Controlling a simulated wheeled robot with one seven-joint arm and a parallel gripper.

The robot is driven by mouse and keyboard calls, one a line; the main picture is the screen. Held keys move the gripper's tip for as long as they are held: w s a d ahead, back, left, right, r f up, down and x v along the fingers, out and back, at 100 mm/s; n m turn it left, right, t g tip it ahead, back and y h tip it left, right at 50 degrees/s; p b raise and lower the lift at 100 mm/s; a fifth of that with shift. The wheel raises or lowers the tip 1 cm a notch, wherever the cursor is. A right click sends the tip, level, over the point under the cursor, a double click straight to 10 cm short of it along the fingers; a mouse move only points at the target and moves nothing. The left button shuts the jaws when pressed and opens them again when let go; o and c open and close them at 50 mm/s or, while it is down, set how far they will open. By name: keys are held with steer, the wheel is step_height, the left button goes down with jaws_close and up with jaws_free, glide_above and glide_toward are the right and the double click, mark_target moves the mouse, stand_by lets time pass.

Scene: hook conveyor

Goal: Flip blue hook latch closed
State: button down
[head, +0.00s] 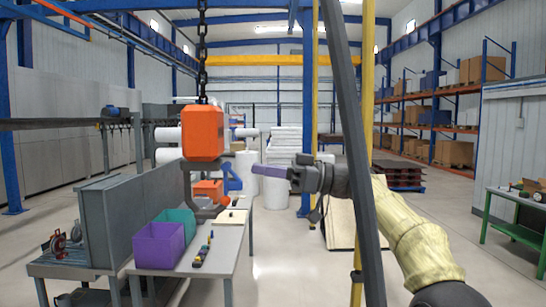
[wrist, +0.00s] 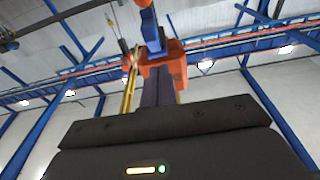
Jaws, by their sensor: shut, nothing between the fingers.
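An orange hoist block (head: 203,132) hangs on a dark chain, with a grey hook (head: 205,212) below it. A blue piece (head: 231,181), apparently the latch, stands tilted at the hook's right side; I cannot tell whether it touches the hook. My gripper (head: 258,171) is shut and empty, its purple fingers pointing left, close to the right of the block and slightly above the blue piece. In the wrist view the fingers (wrist: 158,92) point at an orange part (wrist: 163,66) with a blue part (wrist: 149,28) above it. Contact is not clear.
Below the hook stands a grey table with a purple bin (head: 158,246), a teal bin (head: 178,218) and small items. White rolls (head: 275,190) stand behind. A green bench (head: 515,230) is at right.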

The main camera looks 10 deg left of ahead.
steer(key=shift+f, duration=0.1)
stand_by(0.5)
steer(key=w+d+f, duration=0.1)
steer(key=d, duration=0.7)
steer(key=d+f, duration=0.1)
steer(key=d, duration=0.8)
steer(key=shift+w+f, duration=0.25)
steer(key=shift+w, duration=0.15)
steer(key=shift+d, duration=0.1)
steer(key=shift+w, duration=0.1)
